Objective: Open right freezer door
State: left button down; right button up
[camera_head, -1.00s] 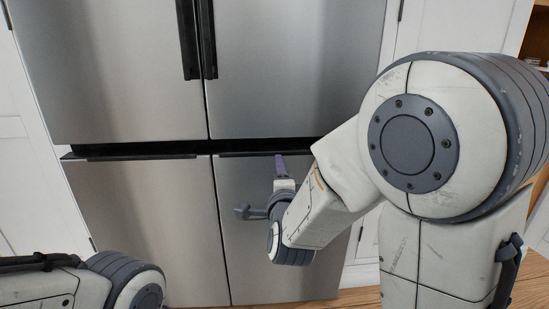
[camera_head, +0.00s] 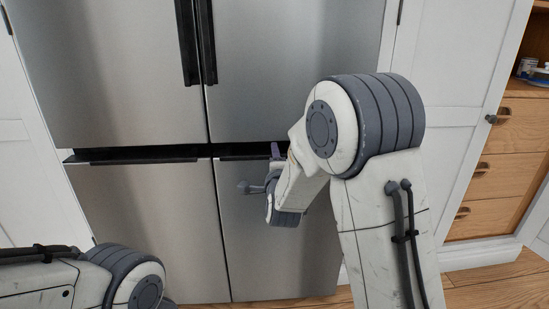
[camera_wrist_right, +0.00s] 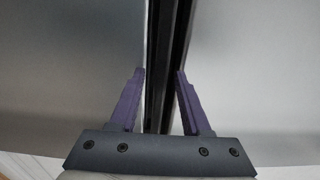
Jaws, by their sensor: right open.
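The right freezer door (camera_head: 250,255) is the lower right steel panel of the fridge and looks shut. A dark handle strip (camera_head: 240,157) runs along its top edge. My right gripper (camera_head: 276,152) is at the right part of that strip, partly hidden by my own arm. In the right wrist view my right gripper (camera_wrist_right: 160,72) is open. Its two purple fingers lie on either side of the dark strip (camera_wrist_right: 163,60), with nothing visibly clamped; contact cannot be told. My left arm shows at the lower left, but its gripper is out of view.
The lower left door (camera_head: 150,225) and the two upper doors with black vertical handles (camera_head: 206,40) look shut. White cabinet panels flank the fridge. Wooden drawers (camera_head: 505,175) stand at the right. Wooden floor (camera_head: 495,290) shows at the lower right.

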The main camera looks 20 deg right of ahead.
grip_shut()
dwell(1.4)
